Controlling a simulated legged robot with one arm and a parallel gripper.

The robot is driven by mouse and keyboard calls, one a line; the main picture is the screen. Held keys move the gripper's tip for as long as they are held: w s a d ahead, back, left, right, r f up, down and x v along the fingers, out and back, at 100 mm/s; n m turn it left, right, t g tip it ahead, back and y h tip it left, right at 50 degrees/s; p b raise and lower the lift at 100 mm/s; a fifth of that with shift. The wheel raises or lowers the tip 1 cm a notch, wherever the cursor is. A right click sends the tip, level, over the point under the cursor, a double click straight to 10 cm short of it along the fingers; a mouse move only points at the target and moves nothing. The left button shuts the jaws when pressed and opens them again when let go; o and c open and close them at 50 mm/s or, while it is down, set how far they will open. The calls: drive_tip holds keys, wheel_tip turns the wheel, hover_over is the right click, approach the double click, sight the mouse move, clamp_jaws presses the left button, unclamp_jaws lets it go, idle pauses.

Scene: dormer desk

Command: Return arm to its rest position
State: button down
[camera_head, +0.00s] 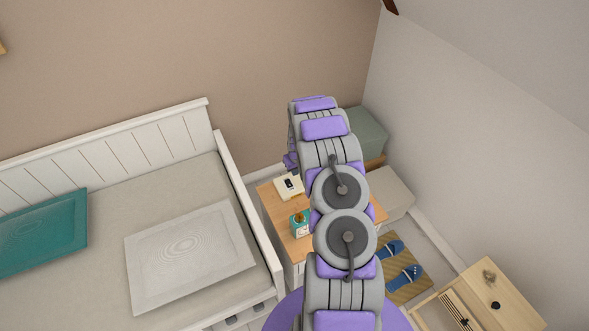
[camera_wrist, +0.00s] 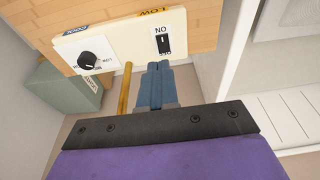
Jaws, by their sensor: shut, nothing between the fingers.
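My arm (camera_head: 345,238) reaches forward from the bottom of the head view, over the wooden bedside table (camera_head: 267,199). Its far end bends down beyond the last visible link, and my gripper's fingers cannot be made out there. In the wrist view my gripper (camera_wrist: 160,68) shows as two blue-grey fingers, closed together with nothing between them. The fingertips are just beside the edge of a cream control box (camera_wrist: 120,42) with a black knob (camera_wrist: 90,60) and a black rocker switch (camera_wrist: 164,41). I cannot tell whether they touch it. The box (camera_head: 284,190) also shows in the head view.
The bed's white side rail (camera_head: 246,205) is on the left. A green box (camera_head: 366,134) is behind the arm. Slippers (camera_head: 405,278) and a wooden desk (camera_head: 497,293) are at right.

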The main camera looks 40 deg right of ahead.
drive_tip(key=shift+a, duration=0.25)
drive_tip(key=s+a+r+g, duration=0.1)
drive_tip(key=s+a+r, duration=0.3)
drive_tip(key=a+r, duration=0.4)
drive_tip(key=s+a+r+n, duration=0.1)
drive_tip(key=s+a+r, duration=0.4)
drive_tip(key=r, duration=0.6)
drive_tip(key=s+a+r+g, duration=0.1)
drive_tip(key=s+a+r, duration=0.2)
drive_tip(key=a+r, duration=0.6)
drive_tip(key=s+a+r, duration=0.3)
drive_tip(key=s+a, duration=0.1)
drive_tip(key=s, duration=0.5)
drive_tip(key=s+a+r+n+g, duration=0.1)
drive_tip(key=s+a, duration=0.3)
drive_tip(key=s, duration=0.5)
drive_tip(key=s+a+r+g, duration=0.1)
drive_tip(key=s+a+r, duration=0.3)
drive_tip(key=s, duration=0.5)
drive_tip(key=shift+a+r+n+y, duration=0.2)
drive_tip(key=shift+r+n+y, duration=0.1)
drive_tip(key=shift+r, duration=0.05)
